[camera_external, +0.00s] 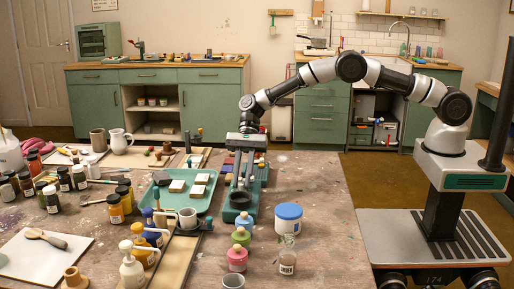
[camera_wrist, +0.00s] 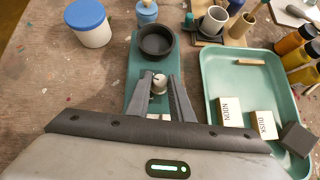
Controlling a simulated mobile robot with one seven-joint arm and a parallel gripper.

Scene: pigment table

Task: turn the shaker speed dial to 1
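The shaker (camera_external: 257,177) is a green base on the table with a black round cup (camera_external: 240,200) at its front end. In the wrist view its green base (camera_wrist: 136,68) runs below the black cup (camera_wrist: 156,41). A small silvery dial (camera_wrist: 159,84) sits on the base between the cup and my gripper. My gripper (camera_wrist: 160,76) has its two dark fingers apart, one on each side of the dial. I cannot tell whether the fingers touch it. The dial's number marks and setting are not readable. In the external view my gripper (camera_external: 240,183) points down over the shaker, and the dial is hard to make out.
A green tray (camera_wrist: 211,78) with labelled blocks lies close beside the shaker. A blue-lidded white tub (camera_wrist: 88,23) and small jars (camera_external: 237,258) stand near the cup end. Bottles crowd the table's left side; its front right (camera_external: 330,240) is clear.

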